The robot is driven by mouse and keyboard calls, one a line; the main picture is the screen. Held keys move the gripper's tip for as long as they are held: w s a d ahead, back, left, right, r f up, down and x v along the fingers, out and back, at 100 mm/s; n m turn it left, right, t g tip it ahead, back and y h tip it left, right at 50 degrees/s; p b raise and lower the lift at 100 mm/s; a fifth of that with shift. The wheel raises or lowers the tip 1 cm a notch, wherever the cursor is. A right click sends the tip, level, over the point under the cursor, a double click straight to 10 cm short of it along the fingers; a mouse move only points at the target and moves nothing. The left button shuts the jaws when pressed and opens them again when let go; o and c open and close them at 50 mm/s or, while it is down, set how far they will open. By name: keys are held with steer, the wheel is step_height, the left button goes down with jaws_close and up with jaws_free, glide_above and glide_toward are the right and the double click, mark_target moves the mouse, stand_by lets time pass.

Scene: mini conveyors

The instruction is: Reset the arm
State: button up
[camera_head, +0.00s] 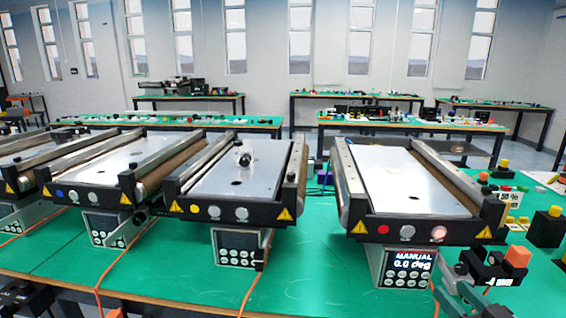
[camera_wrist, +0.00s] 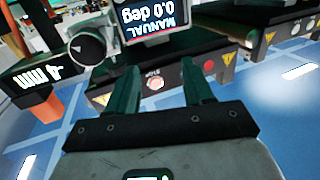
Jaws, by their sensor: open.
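My gripper (camera_wrist: 162,80) is open in the wrist view, its two dark fingers apart with nothing between them. Beyond the fingertips is the dark front of a conveyor with a lit round button (camera_wrist: 155,84). An upside-down display (camera_wrist: 150,18) reading MANUAL 0.0 deg is just past the fingers, near the top edge. In the head view that display (camera_head: 412,260) is under the right conveyor (camera_head: 405,185). Dark grey parts at the lower right of the head view may be my arm, but I cannot make out the fingers there.
Several mini conveyors, including a middle one (camera_head: 240,180) with a small dark cylinder (camera_head: 245,159) on it, stand on a green table (camera_head: 320,285). A black block with an orange top (camera_head: 518,257) and a yellow-topped box (camera_head: 547,228) stand at right. Orange cables cross the table front.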

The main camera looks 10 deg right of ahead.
steer(key=s+a+f+g+y+p, duration=0.1)
steer(key=s+a+f+g+p, duration=0.2)
steer(key=s+a+f+g, duration=0.85)
steer(key=s+f+g+h+p, duration=0.1)
steer(key=s+f+g, duration=0.1)
steer(key=s, duration=0.7)
steer(key=s+a+f+g+p, duration=0.1)
steer(key=s+f+g, duration=0.2)
steer(key=s+f, duration=0.2)
steer(key=s, duration=0.3)
steer(key=shift+s+a+f+m+h, duration=0.15)
steer(key=shift+s+a+m+h, duration=0.1)
steer(key=shift+s+m+h, duration=0.15)
